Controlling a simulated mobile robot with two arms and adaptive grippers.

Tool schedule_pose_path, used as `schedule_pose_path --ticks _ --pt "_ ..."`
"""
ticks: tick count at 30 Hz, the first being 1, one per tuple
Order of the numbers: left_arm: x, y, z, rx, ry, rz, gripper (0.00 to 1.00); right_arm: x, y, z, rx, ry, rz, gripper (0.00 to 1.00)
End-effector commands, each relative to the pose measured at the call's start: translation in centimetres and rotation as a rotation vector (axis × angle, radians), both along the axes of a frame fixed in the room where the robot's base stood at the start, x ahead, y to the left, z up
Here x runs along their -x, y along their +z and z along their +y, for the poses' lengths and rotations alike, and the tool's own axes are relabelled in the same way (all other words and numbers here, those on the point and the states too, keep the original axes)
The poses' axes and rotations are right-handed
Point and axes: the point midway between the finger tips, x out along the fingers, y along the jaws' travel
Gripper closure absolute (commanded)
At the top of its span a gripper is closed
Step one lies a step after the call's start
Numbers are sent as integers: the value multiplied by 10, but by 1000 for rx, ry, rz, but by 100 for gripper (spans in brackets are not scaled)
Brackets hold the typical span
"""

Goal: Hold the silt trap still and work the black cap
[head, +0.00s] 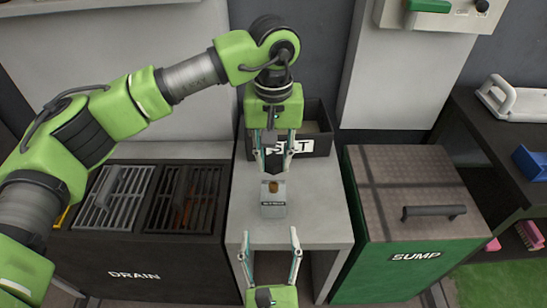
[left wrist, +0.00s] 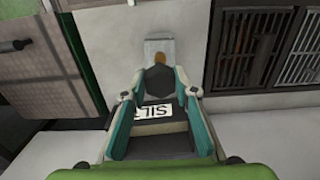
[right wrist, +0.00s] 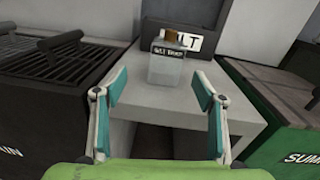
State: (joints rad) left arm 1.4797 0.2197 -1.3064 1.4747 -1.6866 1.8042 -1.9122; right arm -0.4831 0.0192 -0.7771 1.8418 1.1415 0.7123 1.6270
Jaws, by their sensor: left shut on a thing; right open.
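The silt trap (head: 273,210), a small grey labelled box with a brown opening on top, stands upright on the light grey stand. It also shows in the right wrist view (right wrist: 166,68) and partly in the left wrist view (left wrist: 147,47). My left gripper (head: 273,169) is shut on the black cap (left wrist: 158,80), a dark hexagonal piece. It holds the cap behind and above the trap, apart from it. My right gripper (head: 270,236) is open and empty in front of the trap, its fingers pointing towards it without touching.
A dark bin (head: 321,143) with a SILT label stands behind the trap. The DRAIN unit (head: 130,255) with grates is at left. The green SUMP box (head: 385,270) with a handled lid is at right. The stand top (head: 325,225) around the trap is clear.

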Motion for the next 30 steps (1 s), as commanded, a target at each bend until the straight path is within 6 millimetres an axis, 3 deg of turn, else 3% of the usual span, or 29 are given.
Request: schedule_pose_path --ticks 8,30 --pt "0 0 0 0 0 0 91 -11 3 -9 -92 -49 0 36" --pt "0 0 0 0 0 0 91 -110 3 -9 -86 -47 2 36"
